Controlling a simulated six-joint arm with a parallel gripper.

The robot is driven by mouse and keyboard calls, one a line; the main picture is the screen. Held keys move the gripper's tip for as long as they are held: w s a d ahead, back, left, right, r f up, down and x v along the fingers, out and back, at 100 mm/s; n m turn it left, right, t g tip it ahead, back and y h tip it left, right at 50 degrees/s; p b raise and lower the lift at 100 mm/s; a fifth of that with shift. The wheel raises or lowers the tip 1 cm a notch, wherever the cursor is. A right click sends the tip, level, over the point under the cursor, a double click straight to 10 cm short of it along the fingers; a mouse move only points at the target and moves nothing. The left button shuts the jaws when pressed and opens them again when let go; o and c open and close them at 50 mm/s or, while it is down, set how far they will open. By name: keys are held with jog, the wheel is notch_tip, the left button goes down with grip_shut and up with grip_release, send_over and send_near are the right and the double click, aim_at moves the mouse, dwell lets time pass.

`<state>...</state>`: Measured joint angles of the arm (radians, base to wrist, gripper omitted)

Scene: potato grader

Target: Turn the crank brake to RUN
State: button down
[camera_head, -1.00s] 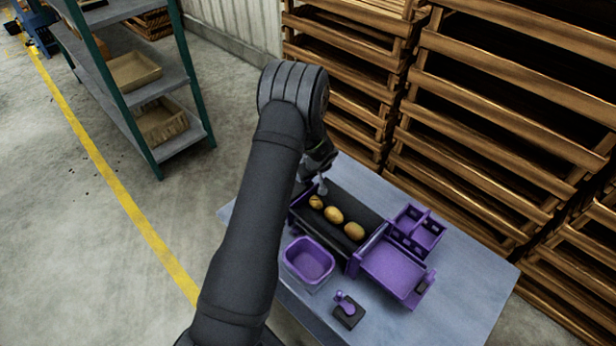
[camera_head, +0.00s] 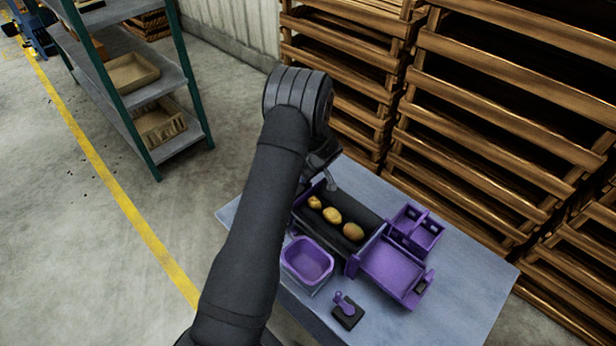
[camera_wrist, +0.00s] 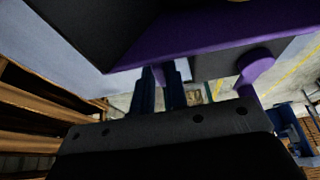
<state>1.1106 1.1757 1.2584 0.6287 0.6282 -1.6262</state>
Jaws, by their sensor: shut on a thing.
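A small purple lever (camera_head: 345,303) stands on a black base on the table's near side. I cannot read any RUN mark on it. My gripper (camera_head: 329,185) is at the far left end of the purple-framed belt (camera_head: 368,239), well apart from that lever. In the wrist view its two dark blue fingers (camera_wrist: 161,92) are close together against the underside of a purple edge (camera_wrist: 205,42). They are shut on a part there that is mostly hidden. A purple rounded knob on a stem (camera_wrist: 255,68) shows to the right of the fingers.
Several potatoes (camera_head: 331,215) lie on the dark belt. A purple bin (camera_head: 307,262) stands in front of it. A purple tray (camera_head: 392,268) and a divided purple box (camera_head: 418,230) are at the right end. Wooden crates (camera_head: 480,150) stand behind the table; its right side (camera_head: 465,285) is clear.

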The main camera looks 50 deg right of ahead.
jog(key=c, duration=1.4)
grip_release()
jog(key=shift+c, duration=0.2)
jog(key=v, duration=1.7)
jog(key=shift+r, duration=0.2)
jog(key=x, duration=1.7)
jog(key=shift+f, duration=0.25)
